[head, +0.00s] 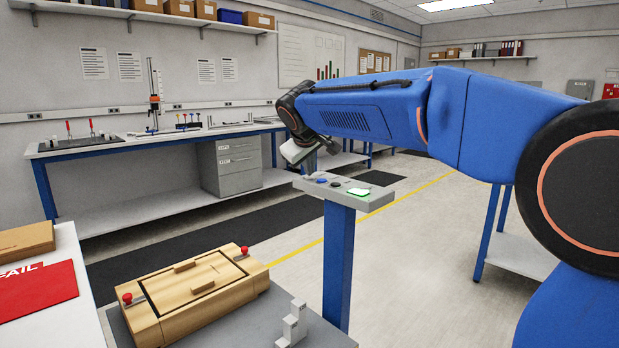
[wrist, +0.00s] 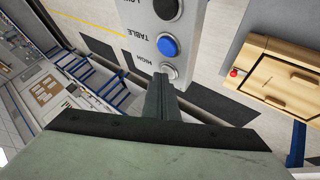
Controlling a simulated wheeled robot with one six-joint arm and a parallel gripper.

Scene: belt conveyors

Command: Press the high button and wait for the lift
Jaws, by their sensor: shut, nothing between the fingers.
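The control panel (head: 345,193) is a light grey plate on a blue post, with a lit green patch (head: 358,191) at its near right end. In the wrist view the panel (wrist: 140,12) shows labels LOW, TABLE and HIGH. A dark button is at the top and a blue button (wrist: 168,46) is by TABLE. The pale high button (wrist: 170,70) is by HIGH, partly covered by my fingertips. My gripper (wrist: 164,82) is shut and empty, its tips at this button; I cannot tell whether they touch it. In the head view my gripper (head: 311,166) is over the panel's far left end.
A wooden box (head: 195,290) with red knobs sits on a grey surface at the lower front, beside a small grey stepped block (head: 292,325). A white table with a red FAIL sheet (head: 38,290) is at left. A workbench (head: 130,148) lines the back wall. Open floor lies right of the post.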

